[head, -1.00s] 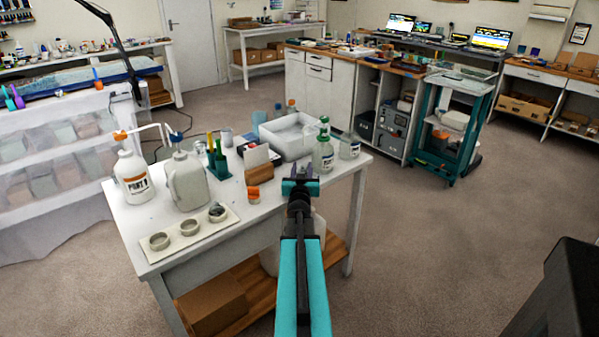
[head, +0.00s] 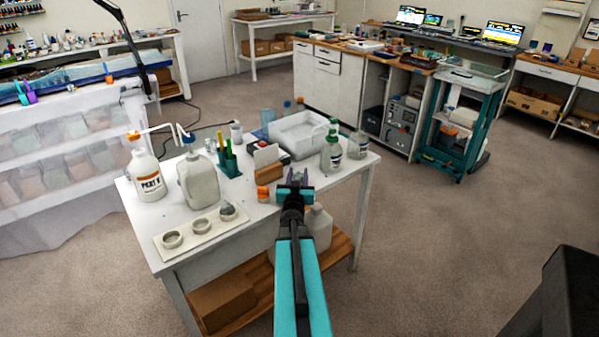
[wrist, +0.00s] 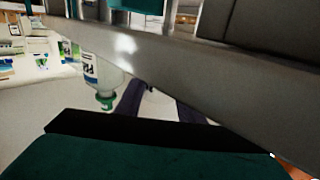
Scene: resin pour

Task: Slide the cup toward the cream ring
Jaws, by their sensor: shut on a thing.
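My gripper (head: 296,178) is over the right front part of the white table. Its two dark fingers are closed on a small pale thing that seems to be the cup (wrist: 160,106); it shows between them in the wrist view, mostly hidden. Three ring-like round pieces sit on a cream board (head: 185,251) at the table's front left: a near ring (head: 172,240), a middle ring (head: 201,226) and a far one (head: 228,212) with something grey in it. I cannot tell which is the cream ring. My gripper is to the right of and apart from them.
An orange-capped jar (head: 263,193) and a wooden card holder (head: 268,174) stand just left of my gripper. A green-capped bottle (head: 331,155) is behind it, right. A jug (head: 198,183) and pump bottle (head: 147,177) stand behind the board. Table between jar and board is bare.

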